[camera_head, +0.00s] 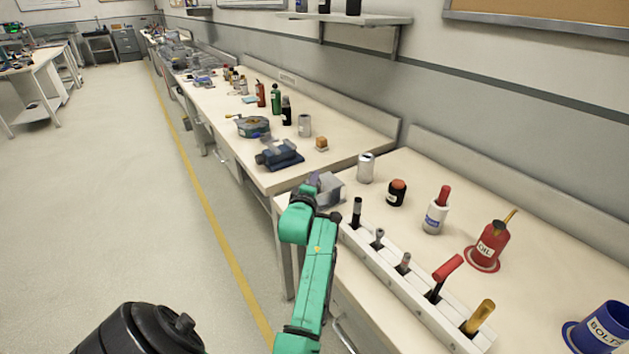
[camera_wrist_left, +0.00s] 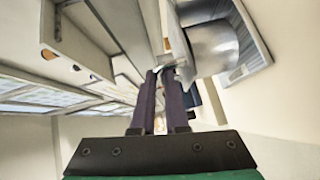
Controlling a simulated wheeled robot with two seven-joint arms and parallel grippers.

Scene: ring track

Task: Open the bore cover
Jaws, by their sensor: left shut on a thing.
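A grey metal block (camera_head: 329,190) stands at the near bench's left end. In the left wrist view its round metal part (camera_wrist_left: 212,48) sits on a pale housing, right of the fingers. I cannot clearly tell the bore cover from the rest of this part. My left gripper (camera_head: 313,181) is at the block, partly hidden by my green arm. In the left wrist view the left gripper (camera_wrist_left: 160,72) has its dark purple fingertips close together, shut on a small thin piece beside the round part. Most of that piece is hidden. My right gripper is not in view.
A white rack (camera_head: 398,285) with several tools runs along the near bench's front edge. A silver can (camera_head: 366,168), a dark red-topped jar (camera_head: 397,193) and a red oil can (camera_head: 490,245) stand behind it. A blue vise (camera_head: 280,155) sits on the farther bench. The floor at left is clear.

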